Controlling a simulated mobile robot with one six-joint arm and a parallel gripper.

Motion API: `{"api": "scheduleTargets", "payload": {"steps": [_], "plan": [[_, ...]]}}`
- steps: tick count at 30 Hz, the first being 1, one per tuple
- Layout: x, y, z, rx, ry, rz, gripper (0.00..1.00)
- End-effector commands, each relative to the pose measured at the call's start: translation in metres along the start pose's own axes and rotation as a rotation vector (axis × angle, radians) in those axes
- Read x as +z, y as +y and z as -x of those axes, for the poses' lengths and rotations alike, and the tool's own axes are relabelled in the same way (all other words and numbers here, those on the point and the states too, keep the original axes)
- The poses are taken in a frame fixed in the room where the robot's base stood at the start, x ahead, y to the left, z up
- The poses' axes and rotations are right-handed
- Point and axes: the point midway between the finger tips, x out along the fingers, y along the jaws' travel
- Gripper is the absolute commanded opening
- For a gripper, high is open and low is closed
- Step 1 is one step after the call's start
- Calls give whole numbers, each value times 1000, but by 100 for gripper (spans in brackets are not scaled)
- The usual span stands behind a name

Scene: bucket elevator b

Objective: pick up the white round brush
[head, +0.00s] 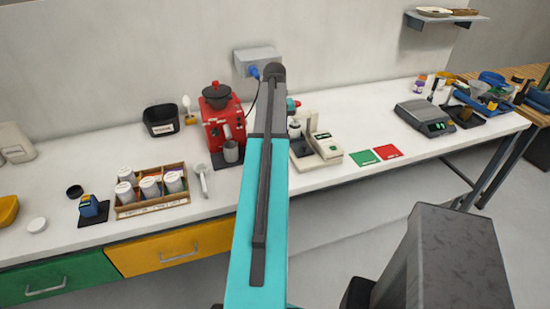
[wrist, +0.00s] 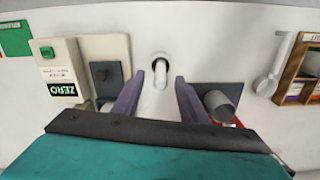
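In the wrist view, a small white upright thing with a dark ring-like top (wrist: 160,66) shows beyond and between my fingertips; it appears to be the white round brush. It stands on the white worktop. My gripper (wrist: 160,79) is open, with its two purple-grey fingers apart and nothing clearly held between them. I cannot tell how far the fingertips are from the brush. In the head view, my teal arm hides most of this spot.
The red coffee machine (head: 214,118) with a metal cup (wrist: 221,105) stands on one side of my gripper. A beige device marked ZERO (wrist: 66,72) stands on the other. A wooden box of white jars (head: 150,204) is farther left. Green and red cards (head: 364,158) lie right.

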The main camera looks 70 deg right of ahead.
Motion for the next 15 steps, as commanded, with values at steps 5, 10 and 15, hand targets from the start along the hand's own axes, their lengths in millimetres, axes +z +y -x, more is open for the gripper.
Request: {"api": "scheduleTargets", "payload": {"steps": [5, 10, 15], "plan": [[0, 0, -3, 0, 1, 0, 39], [0, -1, -3, 0, 0, 1, 39], [0, -1, -6, 0, 0, 1, 39]]}}
